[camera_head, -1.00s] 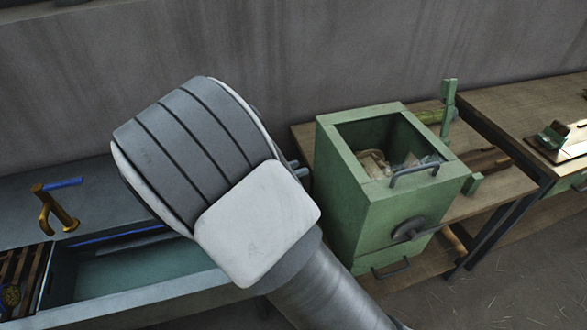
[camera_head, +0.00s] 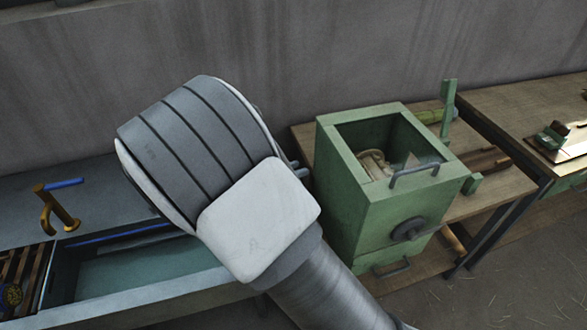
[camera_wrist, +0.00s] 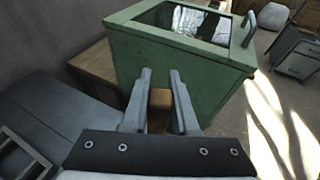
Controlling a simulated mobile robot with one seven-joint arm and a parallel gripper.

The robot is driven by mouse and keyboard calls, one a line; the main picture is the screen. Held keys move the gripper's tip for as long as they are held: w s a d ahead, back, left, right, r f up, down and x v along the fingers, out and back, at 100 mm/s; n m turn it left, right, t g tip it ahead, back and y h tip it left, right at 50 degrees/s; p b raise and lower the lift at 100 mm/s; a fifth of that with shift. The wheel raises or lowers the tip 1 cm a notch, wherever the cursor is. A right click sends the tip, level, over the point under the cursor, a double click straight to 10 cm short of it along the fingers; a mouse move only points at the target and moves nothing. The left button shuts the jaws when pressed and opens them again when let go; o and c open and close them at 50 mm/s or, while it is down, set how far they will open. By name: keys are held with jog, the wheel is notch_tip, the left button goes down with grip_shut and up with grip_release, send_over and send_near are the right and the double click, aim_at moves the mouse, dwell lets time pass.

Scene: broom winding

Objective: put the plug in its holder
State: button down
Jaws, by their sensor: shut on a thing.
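I cannot identify the plug's holder in either view.
A grey trough (camera_head: 150,290) with a brass tap (camera_head: 60,207) lies at left. A second table (camera_head: 520,95) stands at right.

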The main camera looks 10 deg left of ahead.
jog(key=shift+f+b, duration=0.4)
jog(key=shift+f, duration=0.2)
jog(key=c, duration=1)
grip_release()
jog(key=shift+o, duration=0.2)
jog(key=p+v, duration=0.3)
jog(key=v, duration=0.8)
jog(key=shift+p, duration=0.4)
jog(key=shift+d, duration=0.1)
